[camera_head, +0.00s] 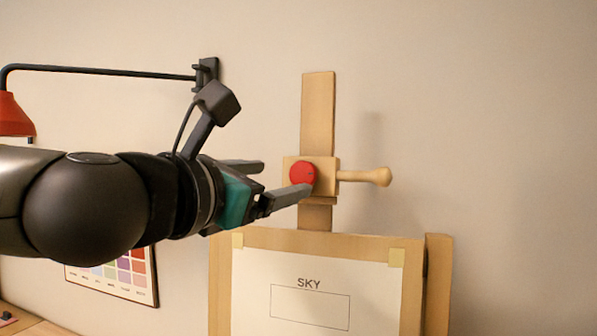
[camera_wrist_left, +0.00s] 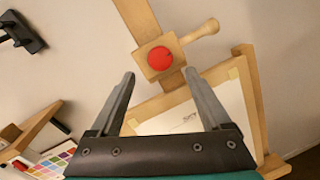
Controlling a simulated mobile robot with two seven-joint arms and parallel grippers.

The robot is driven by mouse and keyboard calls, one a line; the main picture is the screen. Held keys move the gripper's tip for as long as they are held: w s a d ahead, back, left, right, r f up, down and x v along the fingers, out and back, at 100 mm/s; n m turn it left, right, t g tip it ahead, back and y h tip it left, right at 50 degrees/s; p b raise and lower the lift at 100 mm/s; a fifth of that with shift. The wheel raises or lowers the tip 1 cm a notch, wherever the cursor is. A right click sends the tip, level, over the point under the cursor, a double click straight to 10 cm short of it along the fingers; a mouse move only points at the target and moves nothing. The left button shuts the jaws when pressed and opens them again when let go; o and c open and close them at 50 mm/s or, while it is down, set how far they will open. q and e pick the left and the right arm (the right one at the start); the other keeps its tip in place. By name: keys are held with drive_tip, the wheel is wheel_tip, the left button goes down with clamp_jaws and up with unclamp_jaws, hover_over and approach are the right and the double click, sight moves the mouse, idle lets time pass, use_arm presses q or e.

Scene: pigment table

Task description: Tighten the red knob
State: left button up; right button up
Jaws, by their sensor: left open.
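The red knob (camera_head: 303,173) is a round disc on the front of a wooden block (camera_head: 325,163) on the easel's upright post. My left gripper (camera_head: 286,180) reaches in from the left, with one fingertip just in front of the block, near the knob's lower edge in the picture. In the left wrist view the knob (camera_wrist_left: 160,58) lies beyond the two fingertips, roughly between them and a little above. My left gripper (camera_wrist_left: 160,78) is open and nothing is between its fingers. My right gripper is in neither view.
A wooden peg handle (camera_head: 368,176) sticks out right of the block. Below stands the easel board with a paper marked SKY (camera_head: 310,262). The right wall is clear.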

sight(300, 174)
use_arm(q)
drive_tip(key=p+x, duration=0.1)
drive_tip(key=x, duration=0.6)
drive_tip(key=shift+w+d, duration=0.15)
clamp_jaws()
idle(0.5)
